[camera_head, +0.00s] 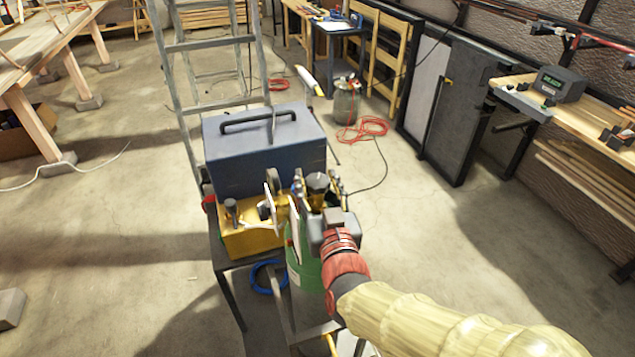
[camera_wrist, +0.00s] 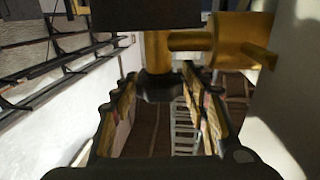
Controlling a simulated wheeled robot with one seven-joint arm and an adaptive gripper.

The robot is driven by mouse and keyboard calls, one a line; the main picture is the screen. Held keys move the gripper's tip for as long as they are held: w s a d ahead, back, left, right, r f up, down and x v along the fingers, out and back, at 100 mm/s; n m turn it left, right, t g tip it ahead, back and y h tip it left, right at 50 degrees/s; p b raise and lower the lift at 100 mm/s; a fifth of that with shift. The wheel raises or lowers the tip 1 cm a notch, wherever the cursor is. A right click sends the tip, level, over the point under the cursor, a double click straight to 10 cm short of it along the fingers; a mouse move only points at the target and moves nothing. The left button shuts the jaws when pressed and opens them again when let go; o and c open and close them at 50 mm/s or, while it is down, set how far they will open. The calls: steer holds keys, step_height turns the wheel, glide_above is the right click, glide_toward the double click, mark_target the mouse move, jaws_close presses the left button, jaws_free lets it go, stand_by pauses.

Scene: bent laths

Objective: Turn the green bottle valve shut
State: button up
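The green bottle (camera_head: 303,268) stands upright in the middle of the head view, partly hidden by my gripper and wrist. My gripper (camera_head: 292,212) is at the bottle's top. In the wrist view my gripper (camera_wrist: 158,100) has its two fingers spread, with yellowish pads facing each other. Brass valve fittings (camera_wrist: 160,52) lie just beyond the fingertips, with a brass branch to the right. A dark rounded piece (camera_wrist: 158,87), apparently the valve's knob, sits between the fingertips under the brass. I cannot tell whether the fingers touch it.
A blue-grey toolbox (camera_head: 262,155) and a yellow box (camera_head: 245,238) stand close behind and left of the bottle. A ladder (camera_head: 210,48) stands behind them. Red hose (camera_head: 365,128) lies on the floor further back. The floor to the right is largely clear.

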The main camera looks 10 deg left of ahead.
mark_target(318, 180)
steer(key=shift+o, duration=1.2)
steer(key=shift+r, duration=0.1)
step_height(318, 180, up, 10)
steer(key=shift+f, duration=0.1)
